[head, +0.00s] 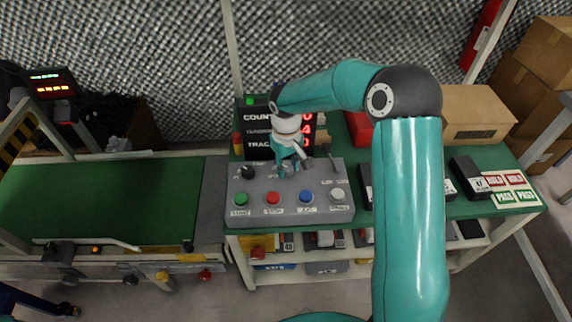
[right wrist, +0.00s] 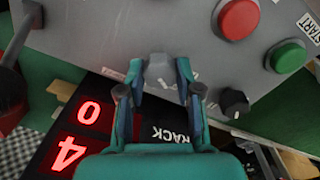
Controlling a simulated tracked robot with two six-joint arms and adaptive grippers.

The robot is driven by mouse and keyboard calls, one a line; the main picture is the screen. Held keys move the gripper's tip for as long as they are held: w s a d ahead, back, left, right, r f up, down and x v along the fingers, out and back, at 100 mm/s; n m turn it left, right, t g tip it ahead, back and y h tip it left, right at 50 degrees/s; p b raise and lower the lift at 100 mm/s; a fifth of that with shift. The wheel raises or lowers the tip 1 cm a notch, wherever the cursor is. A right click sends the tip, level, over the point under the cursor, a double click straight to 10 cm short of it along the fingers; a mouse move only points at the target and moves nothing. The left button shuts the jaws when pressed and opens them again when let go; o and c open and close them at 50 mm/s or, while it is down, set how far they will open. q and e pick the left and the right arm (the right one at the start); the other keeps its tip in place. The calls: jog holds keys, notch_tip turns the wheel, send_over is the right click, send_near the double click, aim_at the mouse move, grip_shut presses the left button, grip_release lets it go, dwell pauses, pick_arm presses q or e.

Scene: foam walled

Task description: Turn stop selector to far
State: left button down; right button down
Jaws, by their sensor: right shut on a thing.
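The grey control panel (head: 287,212) stands on the green bench, with green, red, blue and white buttons in a front row. Behind them are a black knob (head: 248,172) and a lever (head: 334,163). My right gripper (head: 289,169) reaches down at the panel's back row, between the knob and lever. In the right wrist view, its fingers (right wrist: 161,84) are shut on a grey selector knob (right wrist: 158,68), one finger on each side. The black knob (right wrist: 235,103) is just beside it. The selector's label is too unclear to read. My left gripper is out of view.
A counter display (head: 262,145) with red digits stands close behind the panel. Black boxes (head: 466,177) and label cards (head: 503,187) lie right on the bench. A green conveyor (head: 100,203) runs at left. Cardboard boxes (head: 478,112) are at back right.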

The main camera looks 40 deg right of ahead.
aim_at(287, 168)
jog(key=n, duration=0.3)
jog(key=n+p, duration=0.1)
jog(key=n, duration=0.2)
jog(key=shift+w+r+n, duration=0.15)
jog(key=shift+w+n, duration=0.05)
jog(key=shift+n, duration=0.1)
jog(key=shift+d, duration=0.1)
dwell(0.3)
jog(key=c, duration=0.8)
grip_release()
jog(key=shift+o, duration=0.2)
notch_tip(287, 168, up, 12)
jog(key=shift+s, duration=0.15)
